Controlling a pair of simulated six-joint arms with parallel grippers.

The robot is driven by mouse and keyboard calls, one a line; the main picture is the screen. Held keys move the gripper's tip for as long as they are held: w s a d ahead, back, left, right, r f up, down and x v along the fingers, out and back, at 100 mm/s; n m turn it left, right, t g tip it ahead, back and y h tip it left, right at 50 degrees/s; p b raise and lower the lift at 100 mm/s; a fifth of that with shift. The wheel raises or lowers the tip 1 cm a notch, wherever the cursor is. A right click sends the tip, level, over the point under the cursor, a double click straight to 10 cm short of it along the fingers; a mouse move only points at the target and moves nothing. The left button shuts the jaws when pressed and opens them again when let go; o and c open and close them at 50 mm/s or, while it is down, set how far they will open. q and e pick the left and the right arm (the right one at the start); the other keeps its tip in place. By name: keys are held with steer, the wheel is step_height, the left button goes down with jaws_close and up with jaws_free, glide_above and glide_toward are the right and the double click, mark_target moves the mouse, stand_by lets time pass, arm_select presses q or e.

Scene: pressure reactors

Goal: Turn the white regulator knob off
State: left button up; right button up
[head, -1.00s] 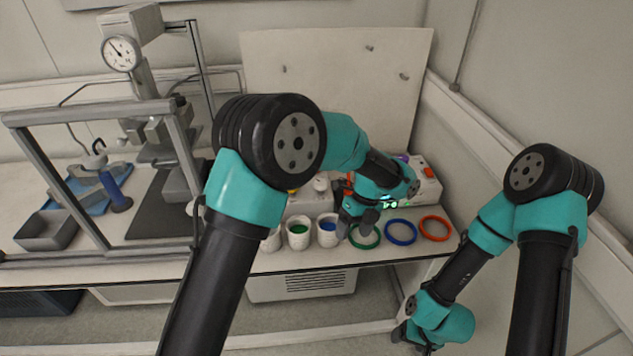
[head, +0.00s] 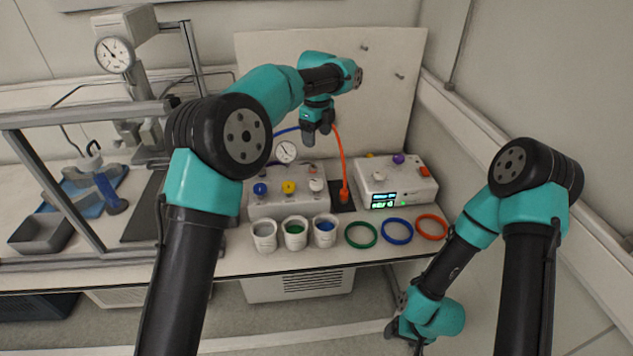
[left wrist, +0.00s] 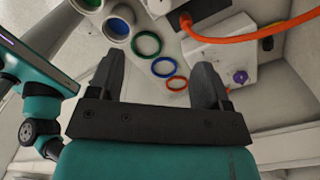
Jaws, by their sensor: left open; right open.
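A white box (head: 268,209) with a round gauge (head: 286,152) carries a blue knob (head: 260,188), a yellow knob (head: 289,187) and a white knob (head: 315,185) along its front. The second white box (head: 405,190) to the right has another white knob (head: 378,175) beside its display. My left gripper (head: 317,136) is open and empty, fingers pointing down, above and behind the gauge box's right end, apart from the white knob. It also shows in the left wrist view (left wrist: 160,80), its fingers spread wide. My right gripper (head: 405,337) hangs low beyond the table's front edge, open.
An orange hose (head: 340,155) runs down right of my left gripper. Several cups, including one with blue liquid (head: 325,228), stand before the gauge box. Green (head: 361,235), blue (head: 397,231) and orange (head: 432,227) rings lie to their right. A metal frame (head: 85,114) stands at left.

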mark_target(317, 182)
arm_select(q)
steer(key=shift+f, duration=0.15)
step_height(317, 182, down, 17)
steer(key=shift+f, duration=0.1)
stand_by(0.5)
steer(key=shift+c, duration=0.4)
steer(key=c, duration=0.8)
steer(key=shift+c, duration=0.2)
